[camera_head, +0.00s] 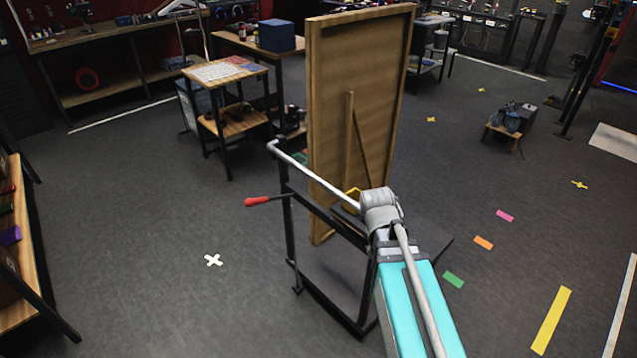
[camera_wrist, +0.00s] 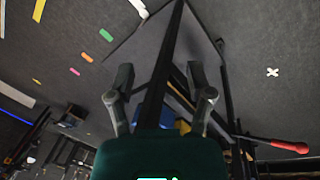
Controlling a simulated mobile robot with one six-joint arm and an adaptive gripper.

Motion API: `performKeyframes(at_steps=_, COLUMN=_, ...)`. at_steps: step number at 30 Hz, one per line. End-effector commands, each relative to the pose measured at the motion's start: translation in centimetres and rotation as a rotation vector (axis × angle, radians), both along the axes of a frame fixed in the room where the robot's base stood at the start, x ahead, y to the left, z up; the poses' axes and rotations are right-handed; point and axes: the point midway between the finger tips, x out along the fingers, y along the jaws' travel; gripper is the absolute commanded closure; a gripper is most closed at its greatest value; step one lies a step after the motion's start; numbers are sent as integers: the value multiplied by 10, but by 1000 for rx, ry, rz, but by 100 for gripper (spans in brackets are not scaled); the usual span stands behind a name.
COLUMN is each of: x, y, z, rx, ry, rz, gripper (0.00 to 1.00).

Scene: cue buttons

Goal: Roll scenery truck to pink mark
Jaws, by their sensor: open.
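The scenery truck has a tall wooden panel (camera_head: 360,90) with a brace, standing on a dark base (camera_head: 330,275). A frame with a pale push bar (camera_head: 310,175) and a red-tipped lever (camera_head: 256,202) rises at its near side. The pink mark (camera_head: 505,216) lies on the floor to the right of the truck, and it also shows in the wrist view (camera_wrist: 75,71). My gripper (camera_wrist: 163,95) is open. A dark bar runs between its fingers; I cannot tell whether they touch it. In the head view my wrist hides the fingers near the bar's right end.
Orange (camera_head: 483,243) and green (camera_head: 453,280) marks lie nearer than the pink one. A low stool (camera_head: 503,136) stands farther back right. A small table (camera_head: 232,125) stands behind left. A white cross (camera_head: 213,260) marks open floor at left.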

Motion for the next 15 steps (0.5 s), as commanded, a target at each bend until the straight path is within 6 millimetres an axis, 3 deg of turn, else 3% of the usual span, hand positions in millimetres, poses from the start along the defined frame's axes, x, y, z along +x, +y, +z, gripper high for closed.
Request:
performKeyframes(at_steps=1, x=15, y=7, z=-11, rx=-43, ry=-9, rz=27, gripper=32)
performKeyframes(at_steps=6, x=50, y=26, z=-23, rx=-202, ry=-52, rz=111, gripper=32)
performKeyframes(at_steps=15, x=101, y=69, z=-25, rx=-442, ry=-135, rz=242, gripper=32)
